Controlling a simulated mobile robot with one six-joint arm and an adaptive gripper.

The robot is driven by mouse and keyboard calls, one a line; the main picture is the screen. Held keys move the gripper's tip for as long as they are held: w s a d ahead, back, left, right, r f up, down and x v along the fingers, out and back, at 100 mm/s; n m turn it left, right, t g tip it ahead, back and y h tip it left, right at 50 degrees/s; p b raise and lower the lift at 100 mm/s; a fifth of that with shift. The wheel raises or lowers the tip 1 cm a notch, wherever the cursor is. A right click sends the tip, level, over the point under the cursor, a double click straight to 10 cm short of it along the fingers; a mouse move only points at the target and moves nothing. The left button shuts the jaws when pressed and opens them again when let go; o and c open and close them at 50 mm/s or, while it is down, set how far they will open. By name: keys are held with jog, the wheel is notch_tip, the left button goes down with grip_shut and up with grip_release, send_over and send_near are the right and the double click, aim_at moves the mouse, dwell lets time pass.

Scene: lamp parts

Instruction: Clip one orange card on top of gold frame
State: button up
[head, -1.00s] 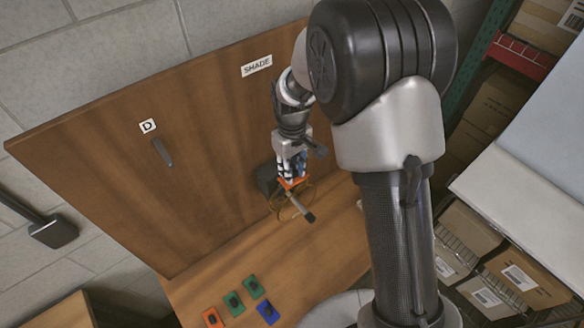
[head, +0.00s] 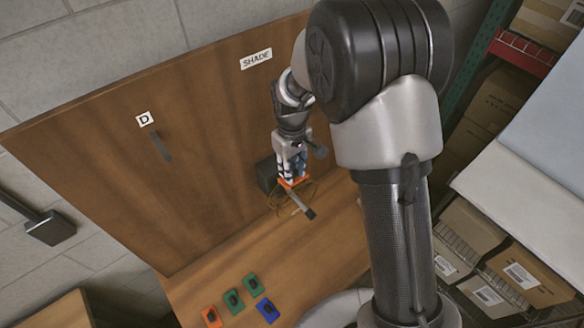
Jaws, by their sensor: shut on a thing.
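My gripper (head: 291,176) points down and is shut on an orange card (head: 292,184). The card is at the top of the gold frame (head: 275,204), a thin wire shape in front of the wooden back panel. The card looks close to or touching the frame top; I cannot tell whether it is clipped on. A dark-tipped grey rod (head: 301,205) sticks out through the frame. Another orange card (head: 211,316) lies flat on the table at the lower left. The gripper hides part of the held card.
Two green cards (head: 251,284) and a blue card (head: 267,309) lie near the orange one on the table (head: 320,265). A dark box (head: 266,175) sits on the panel behind my gripper. The panel (head: 180,210) has a "SHADE" label (head: 256,60), a "D" label (head: 145,118) and a grey peg (head: 161,147).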

jog(key=shift+f+b, duration=0.6)
jog(key=shift+f, duration=0.05)
dwell(0.8)
jog(key=shift+r, duration=0.1)
jog(key=shift+c, duration=0.4)
jog(key=o, duration=1)
jog(key=shift+o, duration=0.2)
notch_tip(320, 180, up, 12)
jog(key=shift+s, duration=0.1)
